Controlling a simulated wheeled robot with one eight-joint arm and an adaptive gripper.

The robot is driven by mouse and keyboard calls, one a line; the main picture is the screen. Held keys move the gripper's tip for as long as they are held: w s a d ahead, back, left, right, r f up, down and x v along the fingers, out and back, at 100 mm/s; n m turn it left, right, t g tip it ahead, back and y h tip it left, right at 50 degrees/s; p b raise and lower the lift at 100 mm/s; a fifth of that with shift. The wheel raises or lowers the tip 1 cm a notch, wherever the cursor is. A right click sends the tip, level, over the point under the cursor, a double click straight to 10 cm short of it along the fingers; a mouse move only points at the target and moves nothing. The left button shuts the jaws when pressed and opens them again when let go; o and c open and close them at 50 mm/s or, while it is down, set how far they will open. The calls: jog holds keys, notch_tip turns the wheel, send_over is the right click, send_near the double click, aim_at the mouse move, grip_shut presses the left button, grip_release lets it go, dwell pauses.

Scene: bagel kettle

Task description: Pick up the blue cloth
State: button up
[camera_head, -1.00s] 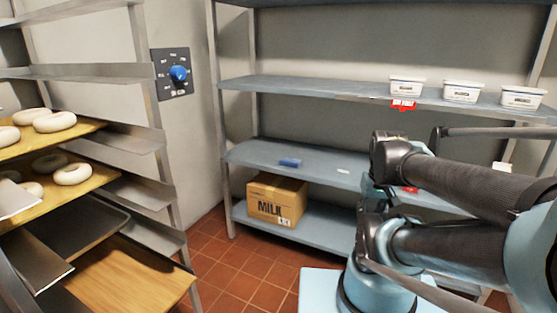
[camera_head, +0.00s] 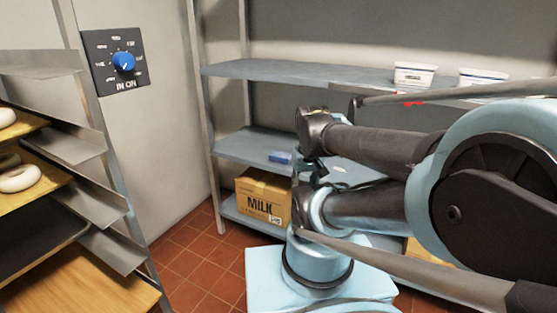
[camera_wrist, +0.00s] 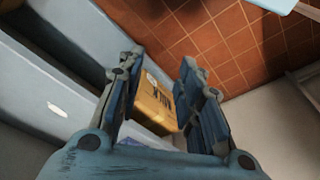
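The blue cloth (camera_head: 280,157) is a small, flat, folded-looking blue piece on the middle shelf (camera_head: 240,146) of the metal rack, above the milk box and left of my arm. In the wrist view I cannot clearly make it out; a pale bluish patch shows low between the fingers, partly hidden by my gripper. My gripper (camera_wrist: 160,68) is open in the wrist view, its two fingers apart with nothing held between them. In the head view I cannot make out the fingers.
A cardboard milk box (camera_head: 263,196) stands on the lower shelf; it also shows between my fingers in the wrist view (camera_wrist: 155,103). White tubs (camera_head: 415,74) stand on the shelf above. A tray rack with bagels (camera_head: 18,178) is at left. Red tiled floor (camera_head: 190,262) is open between.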

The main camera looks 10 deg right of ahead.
jog(key=o, duration=0.4)
jog(key=shift+s, duration=0.1)
jog(key=o, duration=0.4)
jog(key=shift+s+r, duration=0.25)
jog(key=shift+r, duration=0.1)
jog(key=o, duration=0.8)
jog(key=shift+w+a+r, duration=0.1)
jog(key=shift+w+r, duration=0.25)
jog(key=shift+w, duration=0.2)
jog(key=shift+w+r, duration=0.3)
jog(key=shift+w, duration=0.2)
jog(key=w+r+m, duration=0.1)
jog(key=w+r, duration=0.2)
jog(key=w, duration=0.2)
jog(key=m+h, duration=0.2)
jog(key=m, duration=0.4)
send_over(281, 155)
jog(key=s+a, duration=0.2)
jog(key=shift+t, duration=0.3)
jog(key=f, duration=0.8)
jog(key=shift+d+f, duration=0.2)
jog(key=shift+f, duration=0.05)
jog(key=shift+x, duration=3.6)
